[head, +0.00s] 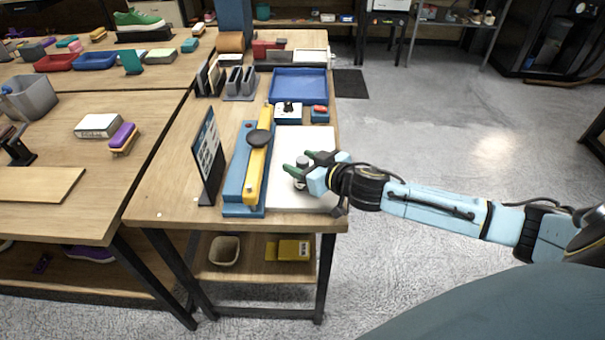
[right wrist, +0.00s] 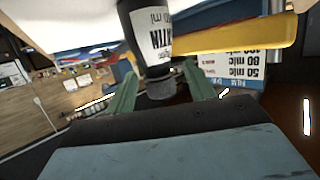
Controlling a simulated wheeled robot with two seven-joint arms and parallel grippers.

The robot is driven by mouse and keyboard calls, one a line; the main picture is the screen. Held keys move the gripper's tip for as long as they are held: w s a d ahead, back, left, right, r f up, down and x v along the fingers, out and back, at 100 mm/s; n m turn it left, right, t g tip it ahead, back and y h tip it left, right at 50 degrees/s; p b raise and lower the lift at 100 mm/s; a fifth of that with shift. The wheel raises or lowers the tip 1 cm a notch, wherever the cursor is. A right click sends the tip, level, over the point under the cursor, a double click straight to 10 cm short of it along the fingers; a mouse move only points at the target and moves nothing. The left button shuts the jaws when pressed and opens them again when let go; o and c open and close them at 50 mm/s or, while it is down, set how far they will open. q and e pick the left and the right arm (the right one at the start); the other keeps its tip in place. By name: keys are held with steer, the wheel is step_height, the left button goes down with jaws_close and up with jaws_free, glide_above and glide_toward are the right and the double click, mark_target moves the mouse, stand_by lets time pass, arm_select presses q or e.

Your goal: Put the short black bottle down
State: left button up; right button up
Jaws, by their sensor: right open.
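The short black bottle (head: 301,172) stands on the white board (head: 315,140) at the front right of the table, partly hidden by my right gripper. In the right wrist view the bottle (right wrist: 155,38) appears upside down, with a white label, a dark cap and its base end cut off by the top edge. My right gripper (head: 304,163) is open, its green fingers on either side of the bottle's cap end. The fingertips (right wrist: 160,82) show a gap to the cap in the wrist view. My left gripper is not in view.
A blue and yellow lever device (head: 237,175) stands left of the board, with an upright printed panel (head: 208,155) beside it. A blue tray (head: 299,84) lies behind. Bare white board shows behind the bottle. The table's right edge is close.

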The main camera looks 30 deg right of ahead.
steer(key=c, duration=1.1)
steer(key=shift+r, duration=0.1)
jaws_close()
